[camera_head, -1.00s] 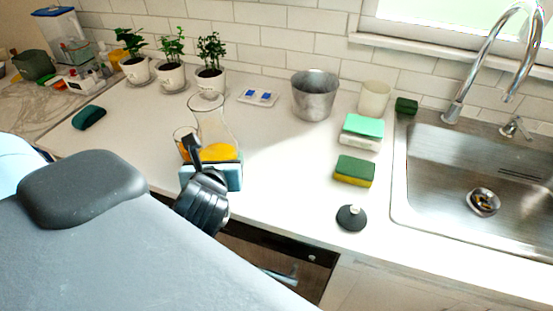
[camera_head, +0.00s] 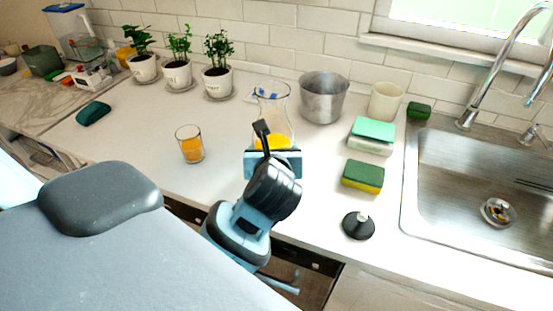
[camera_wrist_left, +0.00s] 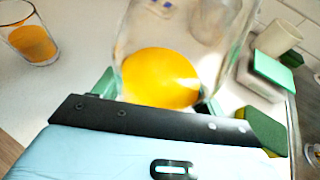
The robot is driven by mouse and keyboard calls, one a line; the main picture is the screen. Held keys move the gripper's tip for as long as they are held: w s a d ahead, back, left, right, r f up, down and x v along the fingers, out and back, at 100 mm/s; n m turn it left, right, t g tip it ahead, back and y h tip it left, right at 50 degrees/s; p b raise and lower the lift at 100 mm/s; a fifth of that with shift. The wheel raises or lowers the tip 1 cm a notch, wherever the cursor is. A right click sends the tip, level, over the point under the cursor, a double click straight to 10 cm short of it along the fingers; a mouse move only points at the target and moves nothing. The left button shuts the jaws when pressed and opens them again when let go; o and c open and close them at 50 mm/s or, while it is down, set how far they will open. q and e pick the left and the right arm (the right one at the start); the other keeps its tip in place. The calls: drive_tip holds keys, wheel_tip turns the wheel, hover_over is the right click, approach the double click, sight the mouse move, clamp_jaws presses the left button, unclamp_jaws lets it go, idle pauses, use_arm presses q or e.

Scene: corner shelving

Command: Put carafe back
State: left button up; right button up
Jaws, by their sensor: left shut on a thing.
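The glass carafe (camera_head: 273,107) with orange liquid in its bottom stands upright over the counter, in front of the metal bucket. My left gripper (camera_head: 273,150) is shut on the carafe from the front. In the left wrist view the carafe (camera_wrist_left: 165,75) sits between the green fingers of my left gripper (camera_wrist_left: 155,92); whether its base touches the counter is hidden. A glass of orange liquid (camera_head: 190,146) stands to the left, apart from the carafe. It also shows in the left wrist view (camera_wrist_left: 32,40). My right gripper is not in view.
A metal bucket (camera_head: 323,98), a cream cup (camera_head: 386,101), sponges (camera_head: 363,176) and a black lid-like disc (camera_head: 358,226) stand to the right, before the sink (camera_head: 470,185). Potted plants (camera_head: 217,79) line the wall. The counter around the glass is clear.

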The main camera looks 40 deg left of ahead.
use_arm(q)
drive_tip(key=shift+w+d+r, duration=0.15)
drive_tip(key=shift+w+d, duration=0.1)
drive_tip(key=shift+w, duration=0.2)
wheel_tip(320, 180, down, 2)
drive_tip(key=shift+f, duration=0.8)
drive_tip(key=shift+f, duration=0.2)
drive_tip(key=o, duration=1.7)
drive_tip(key=shift+s, duration=0.1)
drive_tip(key=shift+c, duration=0.2)
